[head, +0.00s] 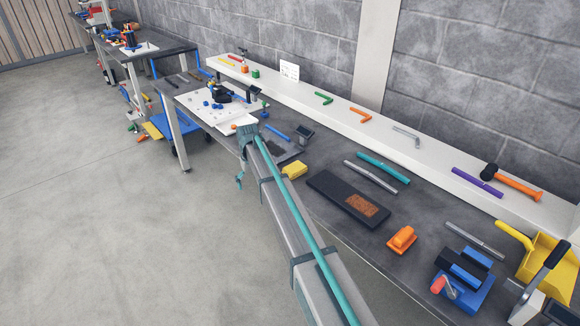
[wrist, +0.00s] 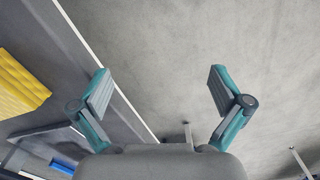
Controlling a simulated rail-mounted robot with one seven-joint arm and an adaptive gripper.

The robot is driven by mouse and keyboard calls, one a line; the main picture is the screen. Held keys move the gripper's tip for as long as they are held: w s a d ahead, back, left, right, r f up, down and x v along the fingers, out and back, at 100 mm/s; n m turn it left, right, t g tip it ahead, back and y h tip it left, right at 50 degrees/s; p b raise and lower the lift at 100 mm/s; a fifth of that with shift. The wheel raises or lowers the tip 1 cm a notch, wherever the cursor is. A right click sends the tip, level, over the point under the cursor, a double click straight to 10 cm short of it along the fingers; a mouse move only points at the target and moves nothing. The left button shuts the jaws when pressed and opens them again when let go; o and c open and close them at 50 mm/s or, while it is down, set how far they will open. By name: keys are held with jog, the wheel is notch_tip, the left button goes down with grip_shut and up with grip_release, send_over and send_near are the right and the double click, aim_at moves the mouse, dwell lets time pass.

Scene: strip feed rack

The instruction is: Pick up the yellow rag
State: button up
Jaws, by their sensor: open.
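The yellow rag (head: 294,170) appears as a small yellow block-like bundle on the dark bench top, near its front edge and just right of my arm. It also shows in the wrist view as a ridged yellow shape (wrist: 20,85), cut off by the left edge. My gripper (wrist: 160,85) is open and empty, its two teal and grey fingers wide apart. Beyond the fingers I see mostly grey floor and the bench's edge line, with the rag outside the fingers to the left. In the head view my arm hides part of the gripper.
A black mat with an orange-brown patch (head: 335,195) lies right of the rag. Teal (head: 384,168) and grey bars (head: 370,177) lie behind it. A white board (head: 205,112) with small blue parts stands left. A raised white shelf (head: 330,112) runs along the wall. Open floor lies in front.

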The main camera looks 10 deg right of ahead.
jog(key=w+d+r, duration=0.1)
jog(key=w+r, duration=0.1)
notch_tip(320, 180, up, 11)
jog(key=n, duration=0.3)
send_over(295, 168)
jog(key=f, duration=0.3)
jog(key=f+p, duration=0.1)
jog(key=f, duration=0.1)
jog(key=shift+w+a, duration=0.25)
jog(key=shift+w, duration=0.15)
jog(key=shift+s+d+f+p, duration=0.15)
jog(key=shift+f+p, duration=0.55)
jog(key=shift+f, duration=0.65)
jog(key=shift+s+d+f+p, duration=0.1)
jog(key=shift+f+p, duration=0.55)
jog(key=shift+f, duration=0.7)
jog(key=c, duration=0.7)
